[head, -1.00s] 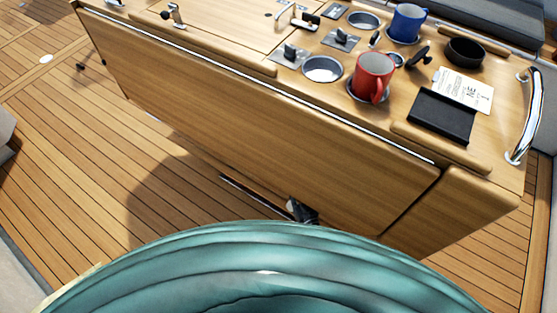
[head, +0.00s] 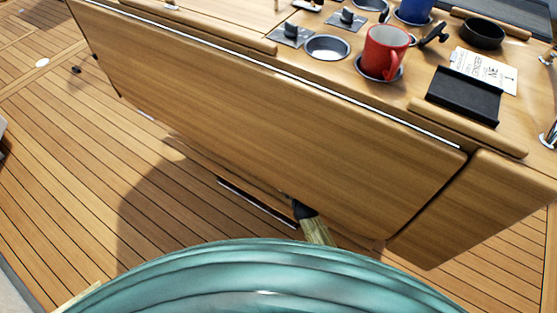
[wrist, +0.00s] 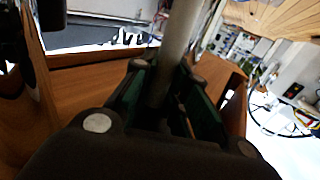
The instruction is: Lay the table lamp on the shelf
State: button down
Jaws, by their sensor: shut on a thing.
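My gripper (wrist: 167,74) is shut on a pale upright rod, which appears to be the stem of the table lamp (wrist: 180,38). In the wrist view the rod stands between the dark green finger pads and runs out of the top of the picture. In the head view a large teal ribbed dome (head: 270,277), apparently the lamp's shade, fills the bottom edge close to the camera. It hides what lies below it, and my gripper cannot be made out there. I cannot tell which surface is the shelf.
A wooden cockpit table with a hanging leaf (head: 270,110) crosses the head view. On it are a red mug (head: 385,50), a black bowl (head: 482,33) and a black tray (head: 465,95). A tan stick with a black end (head: 315,230) shows below.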

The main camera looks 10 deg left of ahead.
jog(key=w+b, duration=0.1)
jog(key=b, duration=0.1)
jog(key=w+a+f+b, duration=0.1)
jog(key=b, duration=0.1)
jog(key=w+a+b, duration=0.1)
jog(key=b, duration=0.1)
jog(key=shift+w+a+f, duration=0.15)
jog(key=shift+w, duration=0.15)
jog(key=shift+f, duration=0.1)
jog(key=c, duration=1.4)
grip_release()
jog(key=shift+f, duration=0.1)
jog(key=p+v, duration=0.2)
jog(key=v, duration=1)
